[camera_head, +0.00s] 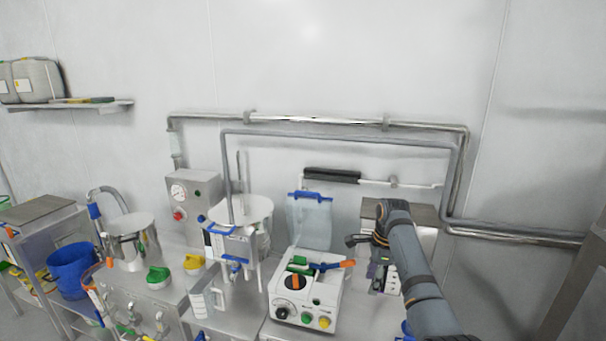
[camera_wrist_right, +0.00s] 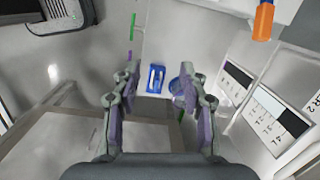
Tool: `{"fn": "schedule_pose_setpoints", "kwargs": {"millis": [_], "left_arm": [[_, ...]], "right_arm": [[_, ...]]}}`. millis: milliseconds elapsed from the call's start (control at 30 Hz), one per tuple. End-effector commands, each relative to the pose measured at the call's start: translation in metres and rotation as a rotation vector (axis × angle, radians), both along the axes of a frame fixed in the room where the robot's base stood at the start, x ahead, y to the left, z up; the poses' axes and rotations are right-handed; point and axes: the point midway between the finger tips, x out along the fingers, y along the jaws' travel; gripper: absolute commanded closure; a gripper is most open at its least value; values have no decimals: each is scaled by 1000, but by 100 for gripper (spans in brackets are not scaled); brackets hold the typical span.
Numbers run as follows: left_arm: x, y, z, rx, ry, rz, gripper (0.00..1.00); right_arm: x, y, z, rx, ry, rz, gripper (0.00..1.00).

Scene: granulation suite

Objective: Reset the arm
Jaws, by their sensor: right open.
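My right arm (camera_head: 418,275) comes in from the lower right of the head view and rises over the front of the bench. My left gripper is in neither view.
A white control box (camera_head: 305,300) with coloured knobs stands left of my right arm. Further left are a steel vessel on a stand (camera_head: 252,212), a clear jug (camera_head: 205,298), a steel pot (camera_head: 130,245) and a blue bucket (camera_head: 72,272). Pipes (camera_head: 320,120) run along the wall.

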Motion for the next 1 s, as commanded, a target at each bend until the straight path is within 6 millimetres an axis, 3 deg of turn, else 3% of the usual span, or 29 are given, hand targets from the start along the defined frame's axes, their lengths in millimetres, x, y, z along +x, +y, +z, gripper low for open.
{"fn": "schedule_pose_setpoints", "kwargs": {"millis": [167, 367, 500, 567, 700, 1000], "left_arm": [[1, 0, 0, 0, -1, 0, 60], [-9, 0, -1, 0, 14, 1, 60], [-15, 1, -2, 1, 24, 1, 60], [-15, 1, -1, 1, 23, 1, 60], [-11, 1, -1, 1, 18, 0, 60], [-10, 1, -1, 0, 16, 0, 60]], "right_arm": [[-19, -10, -45, -27, -36, 147, 57], [-62, -25, -106, -86, -91, 398, 57], [-126, -39, -154, -166, -135, 685, 57], [-159, -44, -167, -209, -154, 831, 57], [-223, -50, -177, -290, -179, 1108, 57], [-306, -51, -163, -394, -199, 1479, 57]]}}
